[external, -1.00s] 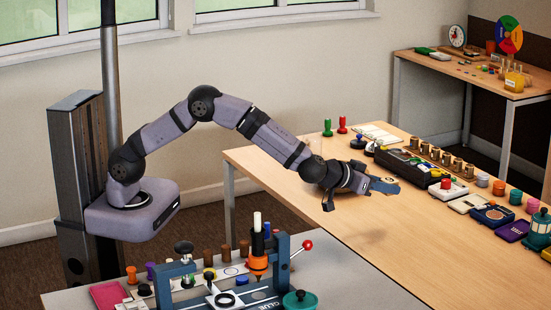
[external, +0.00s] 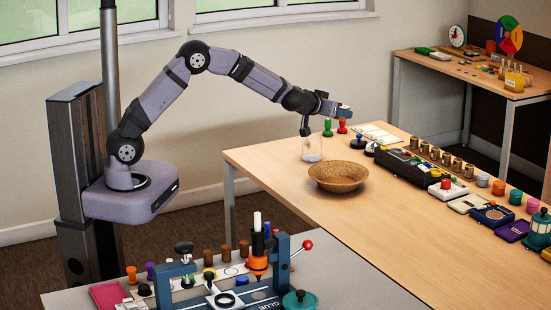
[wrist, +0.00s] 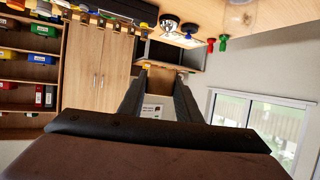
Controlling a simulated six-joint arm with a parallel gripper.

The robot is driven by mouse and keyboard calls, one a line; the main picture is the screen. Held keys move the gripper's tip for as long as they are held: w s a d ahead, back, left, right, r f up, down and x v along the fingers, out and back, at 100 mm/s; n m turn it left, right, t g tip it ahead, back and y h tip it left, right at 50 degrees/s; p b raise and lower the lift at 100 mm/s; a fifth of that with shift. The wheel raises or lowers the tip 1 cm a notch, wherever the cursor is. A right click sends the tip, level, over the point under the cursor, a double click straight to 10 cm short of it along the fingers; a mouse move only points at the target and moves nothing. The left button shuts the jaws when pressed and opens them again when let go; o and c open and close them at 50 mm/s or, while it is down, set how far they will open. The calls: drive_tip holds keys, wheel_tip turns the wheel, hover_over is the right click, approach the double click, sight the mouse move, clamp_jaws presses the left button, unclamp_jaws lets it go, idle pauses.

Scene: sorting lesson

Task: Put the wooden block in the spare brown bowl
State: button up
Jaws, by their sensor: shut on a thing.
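My gripper (external: 340,109) is raised well above the far left part of the table, shut on a small tan wooden block. The wooden block (wrist: 160,78) shows between the two dark fingertips in the wrist view; in the external view it is too small to make out clearly. The brown bowl (external: 338,184) stands upright on the table, below my gripper and apart from it. Its visible inside looks empty. The bowl is not in the wrist view.
A clear glass jar (external: 312,150) stands just behind the bowl, below my wrist. Green and red stampers (external: 335,127) stand at the table's far edge. Several cases and pots line the right edge. The table (external: 400,235) is bare in front of the bowl.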

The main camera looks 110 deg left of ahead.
sight(335, 171)
drive_tip(key=d+f+m+t+h, duration=0.3)
drive_tip(key=d+f+m+t, duration=0.1)
drive_tip(key=d+f, duration=0.2)
drive_tip(key=shift+w+m+t+p, duration=0.3)
drive_tip(key=shift+m+t, duration=0.1)
drive_tip(key=shift+s, duration=0.1)
idle(0.6)
drive_tip(key=shift+f, duration=0.15)
drive_tip(key=shift+a+f+b, duration=0.1)
drive_tip(key=shift+f+b, duration=3.8)
drive_tip(key=shift+f, duration=1.45)
drive_tip(key=o, duration=1.1)
